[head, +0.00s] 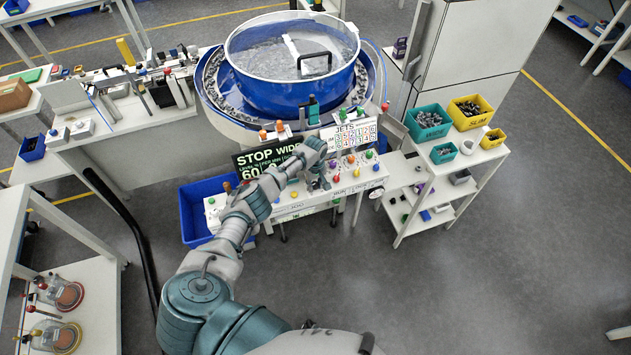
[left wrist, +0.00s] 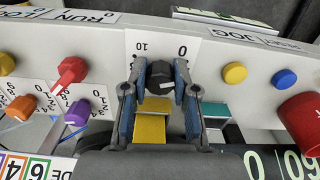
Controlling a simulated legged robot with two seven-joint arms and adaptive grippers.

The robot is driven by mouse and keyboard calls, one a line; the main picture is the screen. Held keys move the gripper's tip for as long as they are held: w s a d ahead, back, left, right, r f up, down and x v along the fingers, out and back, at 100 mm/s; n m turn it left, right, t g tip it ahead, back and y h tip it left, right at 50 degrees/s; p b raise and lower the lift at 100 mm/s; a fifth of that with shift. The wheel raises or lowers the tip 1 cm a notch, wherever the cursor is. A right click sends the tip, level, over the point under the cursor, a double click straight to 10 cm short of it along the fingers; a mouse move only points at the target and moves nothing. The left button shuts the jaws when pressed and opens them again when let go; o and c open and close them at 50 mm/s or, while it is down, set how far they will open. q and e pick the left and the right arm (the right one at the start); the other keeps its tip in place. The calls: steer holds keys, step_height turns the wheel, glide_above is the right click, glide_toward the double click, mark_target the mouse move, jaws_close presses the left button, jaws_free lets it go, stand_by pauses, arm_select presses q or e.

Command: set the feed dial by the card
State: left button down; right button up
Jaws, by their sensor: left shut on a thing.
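In the left wrist view a black dial (left wrist: 160,75) with a white pointer mark sits on the pale panel, over a white scale plate (left wrist: 140,42) marked 0 and 10. My left gripper (left wrist: 159,88) has its two blue fingers closed on either side of this dial. In the head view my left gripper (head: 318,178) is at the panel front (head: 338,187), and the dial is hidden behind it. A white card headed JETS (head: 352,133) with rows of coloured figures stands above the panel. Part of a coloured-number card (left wrist: 25,167) shows in the left wrist view. My right gripper is out of view.
A red knob (left wrist: 70,72), an orange knob (left wrist: 21,108) and a purple knob (left wrist: 77,113) flank the dial, with yellow (left wrist: 235,72) and blue (left wrist: 283,78) buttons opposite. A dark STOP WIDE display (head: 250,165) and large blue bowl (head: 290,92) stand behind; a bin shelf (head: 450,178) stands right.

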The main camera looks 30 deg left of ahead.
arm_select(q)
steer(key=m, duration=0.5)
steer(key=shift+w+a+r+m, duration=0.1)
steer(key=shift+w+r+m, duration=0.1)
steer(key=shift+m, duration=0.1)
steer(key=m, duration=1)
steer(key=shift+w+m, duration=0.1)
steer(key=shift+m, duration=0.3)
steer(key=m, duration=0.3)
steer(key=shift+m, duration=1.3)
steer(key=c, duration=0.9)
jaws_free()
steer(key=shift+f, duration=0.2)
